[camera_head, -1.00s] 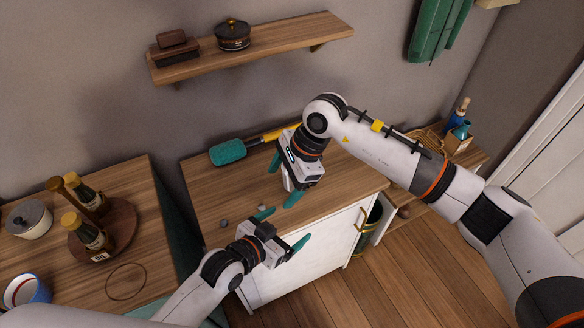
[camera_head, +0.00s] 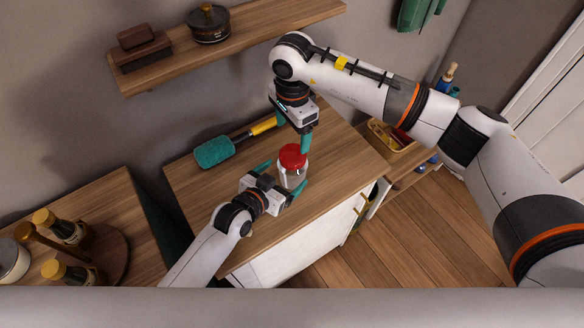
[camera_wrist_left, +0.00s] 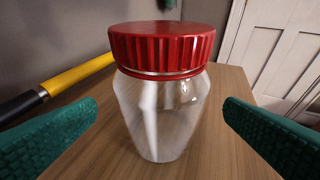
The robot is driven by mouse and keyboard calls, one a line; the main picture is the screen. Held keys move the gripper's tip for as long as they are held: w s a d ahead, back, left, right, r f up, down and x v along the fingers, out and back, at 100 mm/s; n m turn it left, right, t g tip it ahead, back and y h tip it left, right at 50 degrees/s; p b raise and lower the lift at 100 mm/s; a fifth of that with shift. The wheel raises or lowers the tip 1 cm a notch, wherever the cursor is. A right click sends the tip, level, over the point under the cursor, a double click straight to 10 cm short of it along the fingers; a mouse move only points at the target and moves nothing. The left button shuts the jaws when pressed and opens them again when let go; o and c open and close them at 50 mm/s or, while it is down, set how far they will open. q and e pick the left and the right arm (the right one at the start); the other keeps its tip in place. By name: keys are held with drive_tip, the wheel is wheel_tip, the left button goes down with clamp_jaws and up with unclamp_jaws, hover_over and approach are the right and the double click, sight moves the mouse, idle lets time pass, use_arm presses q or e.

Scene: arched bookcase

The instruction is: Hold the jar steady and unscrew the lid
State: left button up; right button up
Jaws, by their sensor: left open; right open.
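A clear jar (camera_head: 290,181) with a ribbed red lid (camera_head: 293,155) stands upright on the wooden counter. In the left wrist view, the jar (camera_wrist_left: 165,115) and its lid (camera_wrist_left: 163,48) fill the middle, with the lid seated on the jar. My left gripper (camera_head: 280,181) is open, its green fingers on either side of the jar body, with visible gaps in the wrist view. My right gripper (camera_head: 293,131) is open above and just behind the lid, one finger hanging close to it. I cannot tell whether that finger touches the lid.
A teal brush (camera_head: 214,152) with a yellow and black handle lies at the back of the counter (camera_head: 330,175). A wall shelf (camera_head: 270,32) holds a dark pot (camera_head: 208,24). Bottles stand on a round tray (camera_head: 115,253) at left. The counter right of the jar is clear.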

use_arm(q)
drive_tip(key=x, duration=0.4)
drive_tip(key=shift+w+d, duration=0.15)
drive_tip(key=shift+d, duration=0.1)
use_arm(e)
drive_tip(key=shift+s+d+r, duration=0.1)
use_arm(q)
drive_tip(key=shift+w+d+f, duration=0.1)
drive_tip(key=shift+w+f, duration=0.05)
drive_tip(key=shift+w, duration=0.1)
